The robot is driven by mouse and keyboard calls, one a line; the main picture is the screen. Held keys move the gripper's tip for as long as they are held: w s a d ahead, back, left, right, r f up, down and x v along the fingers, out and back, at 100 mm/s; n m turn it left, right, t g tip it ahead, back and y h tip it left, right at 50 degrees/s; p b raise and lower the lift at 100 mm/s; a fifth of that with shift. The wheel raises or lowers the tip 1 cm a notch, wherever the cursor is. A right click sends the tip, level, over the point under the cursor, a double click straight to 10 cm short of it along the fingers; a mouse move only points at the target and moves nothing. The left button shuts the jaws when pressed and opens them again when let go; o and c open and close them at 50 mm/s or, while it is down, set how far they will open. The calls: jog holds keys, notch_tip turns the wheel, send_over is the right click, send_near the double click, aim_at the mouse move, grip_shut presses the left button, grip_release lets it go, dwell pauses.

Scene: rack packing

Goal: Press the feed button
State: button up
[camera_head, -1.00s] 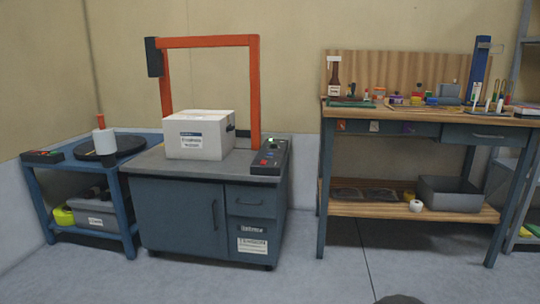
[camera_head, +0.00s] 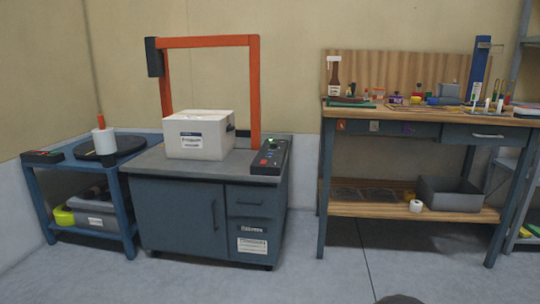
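A dark control panel (camera_head: 271,157) sits at the right front of the grey strapping machine's top (camera_head: 150,163). It carries red buttons (camera_head: 263,162) near its front end and a small green-lit display (camera_head: 271,141) near its back end. The button labels are too small to read, so I cannot tell which is the feed button. A white box (camera_head: 199,135) with a label stands on the machine top under the orange arch (camera_head: 254,90), left of the panel. My gripper is not in view.
A blue cart (camera_head: 130,200) at the left holds a dark round turntable (camera_head: 128,145) and a small control box (camera_head: 42,157). A workbench (camera_head: 325,180) with tools stands at the right. The floor in front is clear, except for a dark rounded shape (camera_head: 400,299) at the bottom edge.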

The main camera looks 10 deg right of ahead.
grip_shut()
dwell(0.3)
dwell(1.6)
